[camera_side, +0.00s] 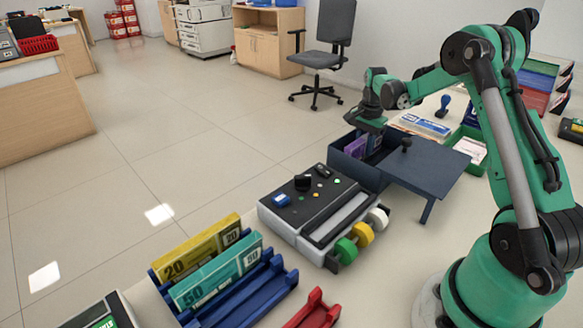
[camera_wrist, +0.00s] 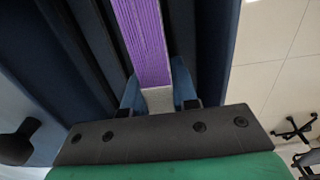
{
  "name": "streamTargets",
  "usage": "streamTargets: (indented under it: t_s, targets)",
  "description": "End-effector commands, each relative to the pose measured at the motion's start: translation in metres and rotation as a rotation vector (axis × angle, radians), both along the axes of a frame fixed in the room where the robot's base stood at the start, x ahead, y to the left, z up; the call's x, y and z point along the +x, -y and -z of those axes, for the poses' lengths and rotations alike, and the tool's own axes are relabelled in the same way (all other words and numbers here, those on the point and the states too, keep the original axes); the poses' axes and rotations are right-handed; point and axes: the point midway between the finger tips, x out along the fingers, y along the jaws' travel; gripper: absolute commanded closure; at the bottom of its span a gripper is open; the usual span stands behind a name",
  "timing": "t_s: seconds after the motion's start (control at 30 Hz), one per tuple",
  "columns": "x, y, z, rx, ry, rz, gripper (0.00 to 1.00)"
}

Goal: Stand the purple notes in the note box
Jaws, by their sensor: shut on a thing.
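The purple notes (camera_wrist: 143,35) are a thick upright stack, seen edge-on in the wrist view, with a pale band (camera_wrist: 158,99) near my fingers. In the side view a small part of the purple notes (camera_side: 355,147) shows at the dark blue note box (camera_side: 345,166). My gripper (camera_wrist: 157,95) is shut on the purple notes, one blue finger on each side. In the side view my gripper (camera_side: 371,140) is over the open left part of the box. The notes are between dark box walls (camera_wrist: 209,45). Whether their lower edge touches the box floor is hidden.
A dark flat panel (camera_side: 425,166) with a knob extends right of the box. A grey counting machine (camera_side: 320,205) stands in front. A blue rack (camera_side: 262,292) holds yellow and teal notes. A green tray (camera_side: 467,143) and a blue-handled stamp (camera_side: 443,105) are behind.

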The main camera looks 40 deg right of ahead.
Motion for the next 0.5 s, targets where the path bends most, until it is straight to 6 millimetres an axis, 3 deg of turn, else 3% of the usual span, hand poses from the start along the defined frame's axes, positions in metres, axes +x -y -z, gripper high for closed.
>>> streamTargets:
  t_s: [0.2,0.23,0.33,0.37,0.5]
  targets:
    - [-0.0001,0.0000,0.0023,0.000,0.000,0.000,1.00]
    - [-0.0001,0.0000,0.0023,0.000,0.000,0.000,0.74]
    - [0.0000,0.0000,0.0022,0.000,0.000,0.000,0.45]
    - [0.0000,0.0000,0.0022,0.000,0.000,0.000,0.40]
    - [-0.0001,0.0000,0.0022,0.000,0.000,0.000,0.40]
